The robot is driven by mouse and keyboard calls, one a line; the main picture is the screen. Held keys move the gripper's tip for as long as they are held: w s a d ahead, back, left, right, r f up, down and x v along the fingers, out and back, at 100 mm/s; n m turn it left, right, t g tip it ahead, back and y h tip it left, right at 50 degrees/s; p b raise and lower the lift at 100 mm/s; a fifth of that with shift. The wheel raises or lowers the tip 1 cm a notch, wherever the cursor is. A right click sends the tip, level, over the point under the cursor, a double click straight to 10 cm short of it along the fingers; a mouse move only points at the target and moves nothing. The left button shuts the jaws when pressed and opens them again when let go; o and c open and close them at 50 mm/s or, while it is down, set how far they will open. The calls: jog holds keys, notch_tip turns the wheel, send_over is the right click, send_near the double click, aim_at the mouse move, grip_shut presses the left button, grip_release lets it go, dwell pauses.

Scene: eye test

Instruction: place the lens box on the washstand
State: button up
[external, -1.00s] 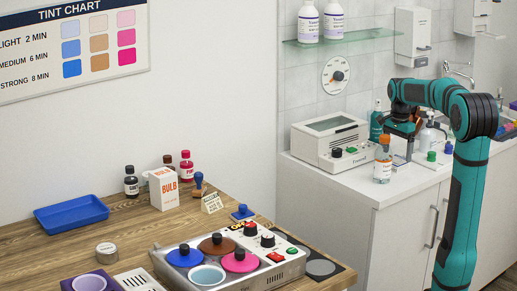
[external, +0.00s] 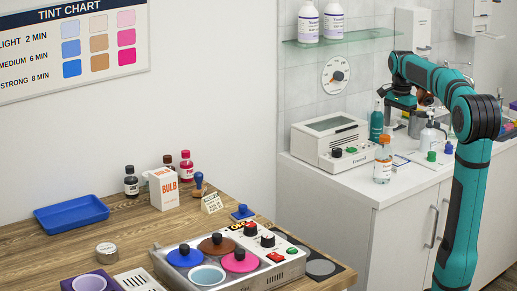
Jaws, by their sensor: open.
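A small flat white box with blue edging (external: 400,161), which looks like the lens box, lies on the top of the washstand (external: 352,184), just right of the orange-capped bottle. It is small in this view and its label cannot be read. My gripper (external: 401,121) is above the washstand, higher than the flat box and apart from it. It is open, and I see nothing held in it. The fingers are small and partly lost against the bottles and fittings behind them.
On the washstand, a white device (external: 330,145) stands left, an orange-capped bottle (external: 383,160) in front, a teal bottle (external: 376,122) behind and a pump bottle (external: 428,135) right. A glass shelf (external: 345,38) hangs above. The wooden table (external: 130,225) holds a heater unit (external: 280,270).

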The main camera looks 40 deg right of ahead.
jog(key=s+a+r+n+t+h, duration=0.1)
jog(key=s+a+r+n+t, duration=0.15)
jog(key=a, duration=0.35)
jog(key=s+a+r+n+t, duration=0.1)
jog(key=a+n+t, duration=0.3)
jog(key=a, duration=0.1)
jog(key=s+a+r+n+t+h, duration=0.1)
jog(key=s+a+r+n+t, duration=0.15)
jog(key=a, duration=0.35)
jog(key=s+a+r+n+t+y, duration=0.2)
jog(key=s+a+r+n+t, duration=0.1)
jog(key=s+a+n+t, duration=0.5)
jog(key=s+a, duration=0.1)
jog(key=s, duration=0.1)
jog(key=shift+s+a+r+n, duration=0.15)
jog(key=shift+s+r+n, duration=0.05)
jog(key=shift+s+n, duration=0.2)
